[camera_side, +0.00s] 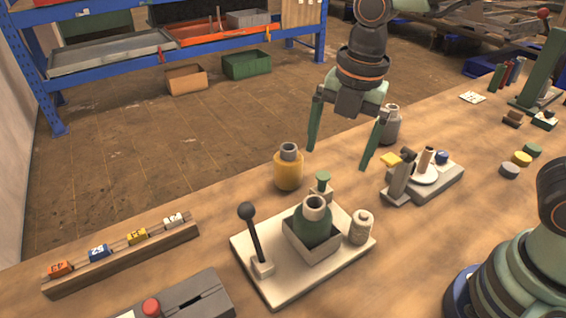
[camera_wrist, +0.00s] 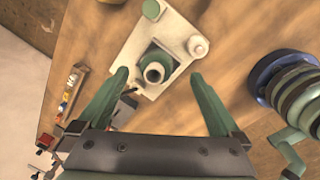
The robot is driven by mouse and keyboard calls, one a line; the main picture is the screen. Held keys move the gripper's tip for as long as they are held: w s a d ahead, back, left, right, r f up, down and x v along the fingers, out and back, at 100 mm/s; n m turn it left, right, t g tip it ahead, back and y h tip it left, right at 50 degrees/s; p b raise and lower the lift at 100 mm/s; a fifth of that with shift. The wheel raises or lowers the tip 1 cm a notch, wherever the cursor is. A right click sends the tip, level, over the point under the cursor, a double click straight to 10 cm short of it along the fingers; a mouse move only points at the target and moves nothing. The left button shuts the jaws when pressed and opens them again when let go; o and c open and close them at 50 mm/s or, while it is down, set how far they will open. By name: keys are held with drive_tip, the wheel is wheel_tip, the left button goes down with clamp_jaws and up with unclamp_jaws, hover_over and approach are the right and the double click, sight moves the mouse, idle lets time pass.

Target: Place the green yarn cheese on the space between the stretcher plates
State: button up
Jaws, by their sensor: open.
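The green yarn cheese (camera_side: 313,222), a dark green bobbin with a pale tube top, stands upright between the stretcher plates (camera_side: 318,250), low grey walls on a white base plate (camera_side: 275,287). In the wrist view the cheese (camera_wrist: 155,70) sits within the dark square of plates. My gripper (camera_side: 337,158) is open and empty, raised above the bench behind the plates and apart from the cheese. Its fingers also show spread in the wrist view (camera_wrist: 158,80).
The base plate also carries a black-knobbed lever (camera_side: 252,232), a small green knob (camera_side: 323,183) and a pale bobbin (camera_side: 361,227). A yellow yarn cheese (camera_side: 288,172) and a grey one (camera_side: 389,127) stand behind. A numbered rack (camera_side: 125,255) lies left; a small device (camera_side: 430,182) stands right.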

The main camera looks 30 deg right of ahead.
drive_tip(key=s+d+r+m+t, duration=0.1)
drive_tip(key=d+m, duration=0.5)
drive_tip(key=m, duration=0.6)
drive_tip(key=s+d+r+m+t, duration=0.2)
drive_tip(key=d+m, duration=0.5)
drive_tip(key=m, duration=0.5)
drive_tip(key=shift+d+r+t, duration=0.3)
drive_tip(key=shift+r+t, duration=0.1)
drive_tip(key=shift+t, duration=0.3)
